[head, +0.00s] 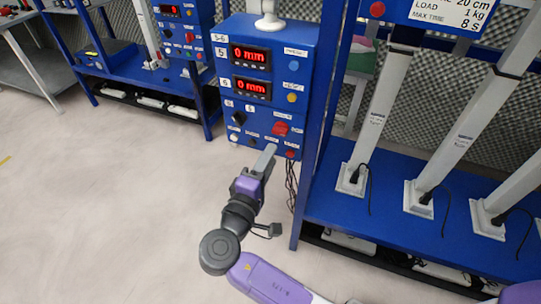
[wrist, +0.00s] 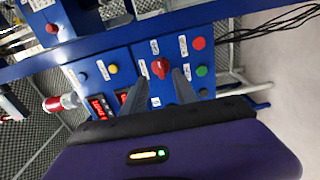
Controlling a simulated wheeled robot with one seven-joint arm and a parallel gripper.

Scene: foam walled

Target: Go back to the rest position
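My gripper (head: 265,160) is raised in front of the lower part of a blue control box (head: 268,50). In the wrist view my gripper (wrist: 160,82) has its two grey fingers apart, with nothing between them that it holds. A red knob (wrist: 160,67) on the box shows between and beyond the fingertips. The red knob (head: 280,128) also shows in the head view, just above and right of the gripper. The box carries two red displays reading 0 mm, the upper display (head: 250,57) and the lower display (head: 251,88). My purple arm reaches up from the bottom.
A blue bench (head: 390,215) with several grey upright actuators stands at the right, close to my arm. Another blue bench (head: 130,75) with a similar box is at the back left. Dark cables hang below the control box. The pale floor (head: 90,210) at the left is clear.

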